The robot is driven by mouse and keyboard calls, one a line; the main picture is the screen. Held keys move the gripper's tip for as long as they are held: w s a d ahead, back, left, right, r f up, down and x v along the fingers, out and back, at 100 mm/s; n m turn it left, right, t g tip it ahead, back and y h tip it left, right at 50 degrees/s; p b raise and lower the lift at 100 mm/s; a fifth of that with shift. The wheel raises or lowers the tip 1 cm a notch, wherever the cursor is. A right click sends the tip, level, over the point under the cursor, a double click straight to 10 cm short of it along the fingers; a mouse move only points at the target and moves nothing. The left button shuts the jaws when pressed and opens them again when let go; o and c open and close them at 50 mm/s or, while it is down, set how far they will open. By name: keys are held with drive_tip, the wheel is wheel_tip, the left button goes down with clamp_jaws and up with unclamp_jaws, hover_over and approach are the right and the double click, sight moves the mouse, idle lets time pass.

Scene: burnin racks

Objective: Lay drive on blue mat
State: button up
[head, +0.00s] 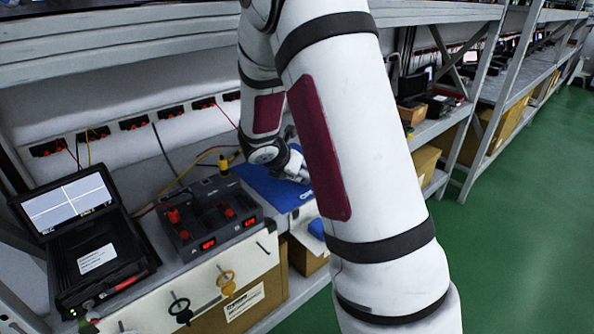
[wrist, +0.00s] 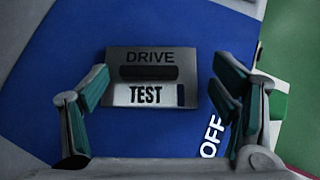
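The drive (wrist: 152,78), a grey block marked "DRIVE" and "TEST" with a dark slot, is in the middle of the wrist view. It is over the blue mat (wrist: 60,110) and appears to lie flat on it. My gripper (wrist: 160,76) is open, with one green-padded finger on each side of the drive. A gap shows at the right finger; the left finger is close to the drive's edge, and contact there cannot be told. In the head view the blue mat (head: 266,188) lies on the shelf, partly behind my arm, which hides the drive.
A dark case with a lit screen (head: 68,204) stands at the shelf's left. Beside it is a dark device with red displays (head: 209,217), close to the mat. Cables run behind it. Cardboard boxes (head: 250,305) sit below. The green floor (head: 530,200) at right is clear.

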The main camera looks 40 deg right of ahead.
idle(0.3)
drive_tip(key=shift+r, duration=0.25)
drive_tip(key=s+a+r+m+g+p, duration=0.1)
drive_tip(key=s+a+r+m+p, duration=0.15)
drive_tip(key=s+a+r, duration=0.35)
drive_tip(key=s+a+r+m+p, duration=0.2)
drive_tip(key=s+r+m, duration=0.25)
drive_tip(key=r, duration=0.45)
drive_tip(key=s+a+r+m+y, duration=0.1)
drive_tip(key=s+a+m+y, duration=0.1)
drive_tip(key=s+a+m, duration=0.3)
drive_tip(key=s+a+r+m+g+y, duration=0.1)
drive_tip(key=s+a+m, duration=0.4)
drive_tip(key=s, duration=0.8)
drive_tip(key=s+a+r+m+g+y, duration=0.1)
drive_tip(key=s+a+m+y, duration=0.4)
drive_tip(key=s, duration=0.5)
drive_tip(key=shift+a+r+m, duration=0.5)
drive_tip(key=shift+a+r, duration=0.25)
drive_tip(key=shift+a, duration=0.35)
